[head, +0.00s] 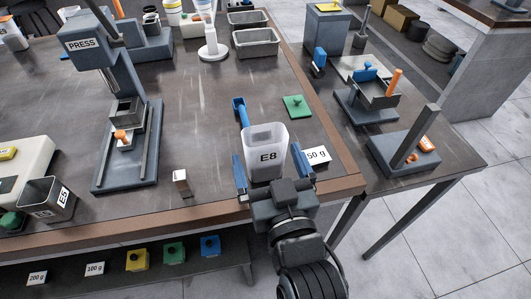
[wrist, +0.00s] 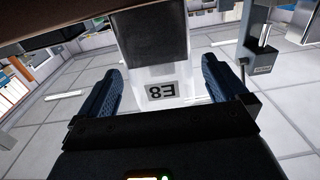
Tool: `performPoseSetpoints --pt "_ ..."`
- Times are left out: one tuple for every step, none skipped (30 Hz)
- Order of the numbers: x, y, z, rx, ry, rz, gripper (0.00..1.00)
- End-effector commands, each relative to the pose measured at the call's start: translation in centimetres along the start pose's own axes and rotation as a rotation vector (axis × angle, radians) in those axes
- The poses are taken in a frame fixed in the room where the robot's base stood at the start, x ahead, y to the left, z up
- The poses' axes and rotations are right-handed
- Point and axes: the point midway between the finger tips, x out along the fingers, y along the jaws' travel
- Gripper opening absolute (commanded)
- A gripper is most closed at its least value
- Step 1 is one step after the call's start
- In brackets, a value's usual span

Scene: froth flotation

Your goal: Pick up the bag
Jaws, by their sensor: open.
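The bag (head: 265,139) is a whitish, see-through, open-topped thing marked E8. In the head view it stands near the front right edge of the dark bench. My gripper (head: 270,168) is open, with one blue finger on each side of the bag. In the wrist view the bag (wrist: 160,92) shows its E8 label upside down between the two spread fingers (wrist: 162,75). A gap shows between the bag and each finger there. A dark block-like area sits above the label in that view; I cannot tell what it is.
A card reading 50 g (head: 317,156) lies right of the bag. A blue-handled tool (head: 241,112) is behind it and a green square piece (head: 293,106) is behind right. A press (head: 125,140) stands left. A small pale block (head: 181,182) is near the front edge.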

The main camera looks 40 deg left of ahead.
Motion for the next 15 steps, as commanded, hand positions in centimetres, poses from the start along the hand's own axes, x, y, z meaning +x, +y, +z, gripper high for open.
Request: performPoseSetpoints --pt "0.6 -0.2 -0.2 0.002 0.001 -0.002 1.0" --pt "0.9 -0.1 -0.2 0.002 0.0 -0.002 1.0" --pt "1.5 -0.2 -0.2 0.004 0.001 -0.003 1.0" --pt "2.0 -0.2 -0.2 0.003 0.001 -0.002 1.0" --pt "2.4 -0.2 -0.2 0.004 0.0 -0.003 1.0" --pt "2.9 -0.2 -0.1 0.005 0.001 -0.001 1.0" --pt "3.3 -0.1 0.0 0.003 0.0 0.0 1.0" --pt "3.6 -0.1 0.0 0.003 0.001 0.001 1.0" --pt "4.0 -0.1 0.0 0.003 0.001 0.001 1.0" --pt "4.2 0.0 0.0 0.001 0.0 0.001 1.0" --pt "4.3 -0.1 0.0 0.002 0.0 0.001 1.0" --pt "4.5 0.0 0.0 0.002 0.001 0.001 1.0" --pt "4.6 0.0 0.0 0.001 0.001 0.001 1.0" --pt "4.7 0.0 0.0 0.0 0.001 0.002 1.0" --pt "4.7 0.0 0.0 0.0 0.0 0.002 1.0"
